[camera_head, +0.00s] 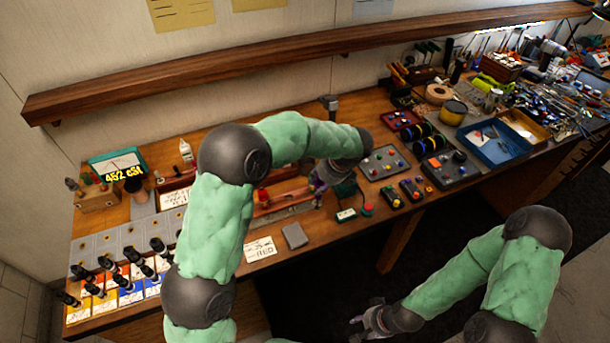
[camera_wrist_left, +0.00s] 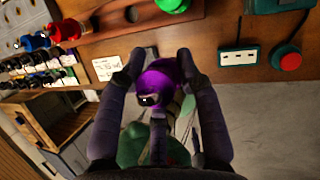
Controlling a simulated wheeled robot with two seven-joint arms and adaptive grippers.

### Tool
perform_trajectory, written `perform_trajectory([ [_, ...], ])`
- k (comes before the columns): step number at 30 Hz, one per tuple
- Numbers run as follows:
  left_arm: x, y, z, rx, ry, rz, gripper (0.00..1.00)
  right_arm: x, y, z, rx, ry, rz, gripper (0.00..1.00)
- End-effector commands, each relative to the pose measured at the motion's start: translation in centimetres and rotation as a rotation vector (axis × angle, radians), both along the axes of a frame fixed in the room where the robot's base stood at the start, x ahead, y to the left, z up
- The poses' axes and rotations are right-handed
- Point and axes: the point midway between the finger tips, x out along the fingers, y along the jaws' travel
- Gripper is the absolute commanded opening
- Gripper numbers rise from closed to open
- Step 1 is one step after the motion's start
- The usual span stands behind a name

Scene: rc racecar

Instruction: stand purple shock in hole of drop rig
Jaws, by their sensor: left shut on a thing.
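The purple shock (camera_wrist_left: 160,78) is between the fingers of my left gripper (camera_wrist_left: 160,58) in the left wrist view, its rounded purple end facing the camera. My left gripper is shut on it. In the head view the left gripper (camera_head: 318,186) hangs over the bench's front part, right of a long reddish wooden block (camera_head: 285,196). That block shows dark round holes in the left wrist view (camera_wrist_left: 112,18). I cannot tell for sure which thing is the drop rig. My right gripper (camera_head: 366,322) is off the bench, low in the head view, with fingers apart and empty.
A red shock (camera_wrist_left: 66,30) and a blue one (camera_wrist_left: 33,42) are by the wooden block's end. A red button (camera_head: 367,210) and a grey slab (camera_head: 295,236) lie near the front edge. Black-topped parts (camera_head: 133,255) crowd the left.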

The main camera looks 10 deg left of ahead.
Motion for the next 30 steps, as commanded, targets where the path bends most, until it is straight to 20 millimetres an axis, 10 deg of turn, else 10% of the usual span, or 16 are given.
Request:
perform_trajectory([
  [9, -1.0, -3.0, 0.2, 0.0, 0.0, 0.0, 0.0, 0.0, 0.0, 0.3, 0.0, 0.0, 0.0, 0.4],
  [30, -1.1, -3.2, 3.8, 0.0, 0.0, 0.001, 0.0, 0.0, 0.0, 3.5, 0.0, 0.0, 0.0, 0.4],
])
